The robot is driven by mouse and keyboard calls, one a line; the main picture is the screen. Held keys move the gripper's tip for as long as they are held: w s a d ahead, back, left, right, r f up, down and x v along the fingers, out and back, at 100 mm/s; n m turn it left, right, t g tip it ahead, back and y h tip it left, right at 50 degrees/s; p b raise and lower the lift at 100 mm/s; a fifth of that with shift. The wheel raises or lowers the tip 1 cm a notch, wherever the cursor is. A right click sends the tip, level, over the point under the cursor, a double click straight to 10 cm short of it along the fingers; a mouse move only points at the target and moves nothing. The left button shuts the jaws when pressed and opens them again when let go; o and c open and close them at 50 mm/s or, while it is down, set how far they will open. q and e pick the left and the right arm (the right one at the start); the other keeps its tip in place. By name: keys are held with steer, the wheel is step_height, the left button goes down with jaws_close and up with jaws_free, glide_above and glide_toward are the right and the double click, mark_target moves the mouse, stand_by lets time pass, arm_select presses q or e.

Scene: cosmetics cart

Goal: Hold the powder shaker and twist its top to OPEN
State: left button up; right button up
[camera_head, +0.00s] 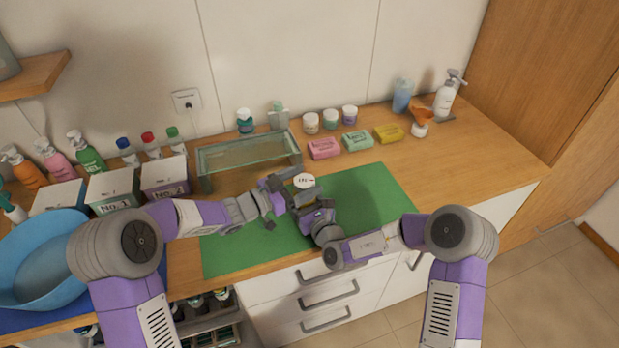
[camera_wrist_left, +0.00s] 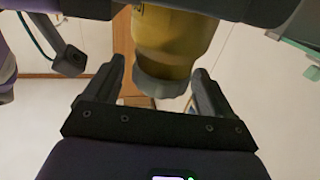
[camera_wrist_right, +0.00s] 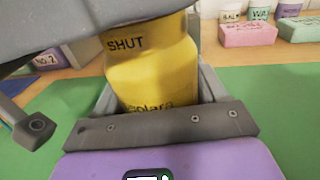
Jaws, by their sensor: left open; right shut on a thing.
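The powder shaker is a yellow bottle (camera_wrist_right: 150,75) with "SHUT" printed near its upper end in the right wrist view. My right gripper (camera_wrist_right: 155,88) is shut on its body; that gripper also shows in the head view (camera_head: 313,207), above the green mat. In the left wrist view the yellow shaker (camera_wrist_left: 175,45) has a grey ribbed end (camera_wrist_left: 162,84) between the fingers of my left gripper (camera_wrist_left: 160,72). The left fingers are open, with gaps on both sides. In the head view a pale round top (camera_head: 304,181) shows between the grippers; the body is mostly hidden.
A glass box (camera_head: 250,152) stands behind the green mat (camera_head: 375,190). Soap boxes (camera_head: 357,141) and small jars line the back. A blue basin (camera_head: 40,258) and labelled boxes (camera_head: 113,191) fill the left. The mat's right part is clear.

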arm_select(q)
steer(key=shift+x, duration=1.05)
steer(key=c, duration=1)
steer(key=shift+n+t, duration=0.3)
steer(key=shift+t, duration=0.1)
steer(key=shift+w+a+n+t+y, duration=0.1)
steer(key=shift+w+n+t+y, duration=0.05)
steer(key=shift+n+t+y, duration=1.3)
steer(key=shift+t+y, duration=0.25)
